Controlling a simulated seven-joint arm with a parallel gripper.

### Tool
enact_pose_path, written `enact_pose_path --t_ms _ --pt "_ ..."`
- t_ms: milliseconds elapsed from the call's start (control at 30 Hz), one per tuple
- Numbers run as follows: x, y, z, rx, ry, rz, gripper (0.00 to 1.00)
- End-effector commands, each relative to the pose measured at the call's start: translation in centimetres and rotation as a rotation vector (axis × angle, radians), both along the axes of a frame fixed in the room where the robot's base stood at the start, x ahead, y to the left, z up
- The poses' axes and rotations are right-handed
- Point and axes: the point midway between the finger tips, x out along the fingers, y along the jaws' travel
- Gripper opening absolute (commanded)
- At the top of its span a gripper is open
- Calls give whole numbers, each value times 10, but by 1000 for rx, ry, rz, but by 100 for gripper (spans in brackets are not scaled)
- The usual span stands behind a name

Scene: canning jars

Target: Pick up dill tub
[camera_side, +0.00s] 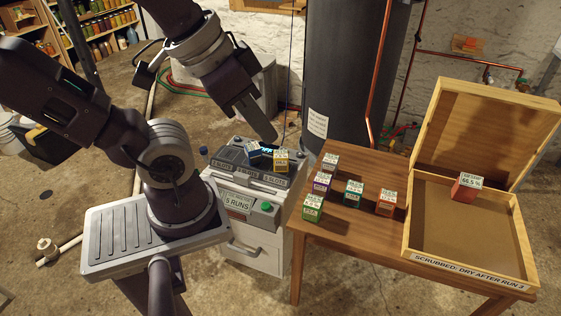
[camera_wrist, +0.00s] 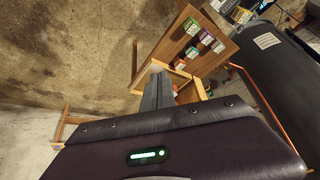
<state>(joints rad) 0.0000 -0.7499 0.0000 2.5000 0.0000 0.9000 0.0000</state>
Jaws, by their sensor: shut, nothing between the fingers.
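Several small labelled tubs stand on the wooden table (camera_side: 347,253): a green one (camera_side: 312,209), a purple one (camera_side: 321,182), a white-grey one (camera_side: 330,162), a teal one (camera_side: 353,194) and an orange-red one (camera_side: 386,203). Their names are too small to read, so I cannot tell which is dill. The green (camera_wrist: 192,26), purple (camera_wrist: 205,37) and teal (camera_wrist: 191,52) tubs also show in the wrist view. My gripper (camera_side: 272,139) is shut and empty, pointing down above the grey machine (camera_side: 237,184), close to a yellow tub (camera_side: 281,160) and a blue tub (camera_side: 254,152).
An open wooden box (camera_side: 468,259) on the table's right holds a red tub (camera_side: 467,187); its front reads "SCRUBBED: DRY AFTER RUN 3". Its raised lid (camera_side: 484,133) stands behind. A dark tank (camera_side: 347,75) and copper pipes rise behind the table. The table's front left is clear.

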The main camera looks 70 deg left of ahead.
Motion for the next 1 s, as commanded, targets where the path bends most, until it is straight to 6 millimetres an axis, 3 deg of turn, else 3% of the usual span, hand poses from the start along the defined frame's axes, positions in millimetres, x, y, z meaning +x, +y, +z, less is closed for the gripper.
enact_pose_path --t_ms 33,400,733,867,1000 --pt "0 0 0 0 0 0 6" --pt "0 0 0 0 0 0 76" --pt "4 6 -3 25 28 3 76" --pt "23 49 -22 187 202 8 76" --pt "55 126 -53 470 469 -32 76"
